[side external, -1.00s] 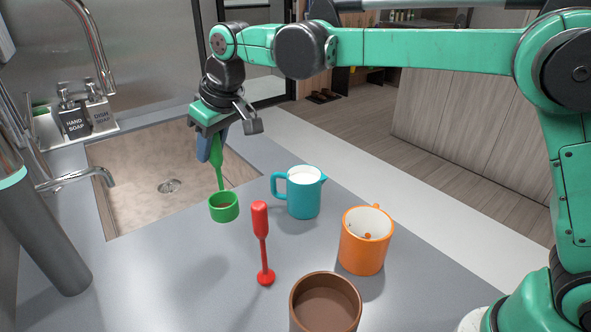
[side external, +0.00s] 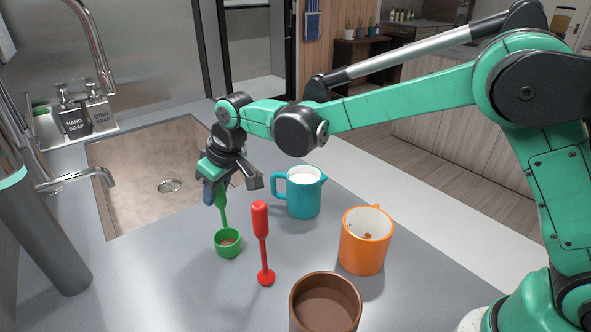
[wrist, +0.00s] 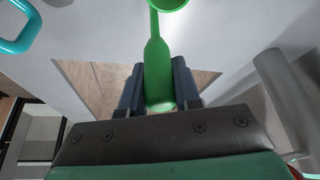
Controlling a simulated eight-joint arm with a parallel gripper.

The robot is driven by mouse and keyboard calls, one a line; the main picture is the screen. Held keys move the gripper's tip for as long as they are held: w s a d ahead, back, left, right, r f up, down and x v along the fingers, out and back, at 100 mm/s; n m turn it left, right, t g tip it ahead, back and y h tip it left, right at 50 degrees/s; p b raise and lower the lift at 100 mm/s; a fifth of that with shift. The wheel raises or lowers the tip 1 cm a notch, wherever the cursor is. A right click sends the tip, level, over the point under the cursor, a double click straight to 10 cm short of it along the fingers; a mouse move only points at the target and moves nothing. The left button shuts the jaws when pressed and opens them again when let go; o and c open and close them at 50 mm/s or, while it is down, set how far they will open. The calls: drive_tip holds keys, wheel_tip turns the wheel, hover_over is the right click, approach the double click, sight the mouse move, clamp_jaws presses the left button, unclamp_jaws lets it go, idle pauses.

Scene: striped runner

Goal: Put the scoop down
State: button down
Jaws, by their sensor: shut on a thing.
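The green scoop (side external: 228,243) has a round cup with something brown inside and a long handle. My gripper (side external: 213,190) is shut on the upper handle, and the scoop hangs nearly upright below it, cup down. The cup is low over the grey counter, left of the red tool; I cannot tell whether it touches the counter. In the wrist view the green handle (wrist: 158,75) sits between my two blue fingers, and the cup is partly cut off at the top edge.
A red long-handled tool (side external: 262,240) stands upright just right of the scoop. A teal pitcher (side external: 304,196) with white contents, an orange mug (side external: 362,245) and a brown cup (side external: 325,305) stand further right. The sink (side external: 135,195) lies behind left. Counter (side external: 160,280) at front left is clear.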

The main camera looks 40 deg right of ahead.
drive_tip(key=c, duration=0.6)
unclamp_jaws()
drive_tip(key=v, duration=1.2)
drive_tip(key=s+d+f+m+t, duration=0.1)
drive_tip(key=s+d+f, duration=0.1)
drive_tip(key=s+d, duration=0.2)
drive_tip(key=s+d+f+m+t+h, duration=0.1)
drive_tip(key=s+d+f+m, duration=0.1)
drive_tip(key=s+d, duration=0.3)
drive_tip(key=s+d+f+m+t, duration=0.1)
drive_tip(key=s+d+f, duration=0.1)
drive_tip(key=s+d, duration=0.3)
drive_tip(key=shift+s+d+f+m+h, duration=0.1)
drive_tip(key=shift+d+f+m+h, duration=0.1)
drive_tip(key=shift+m+h, duration=0.15)
drive_tip(key=shift+o, duration=0.3)
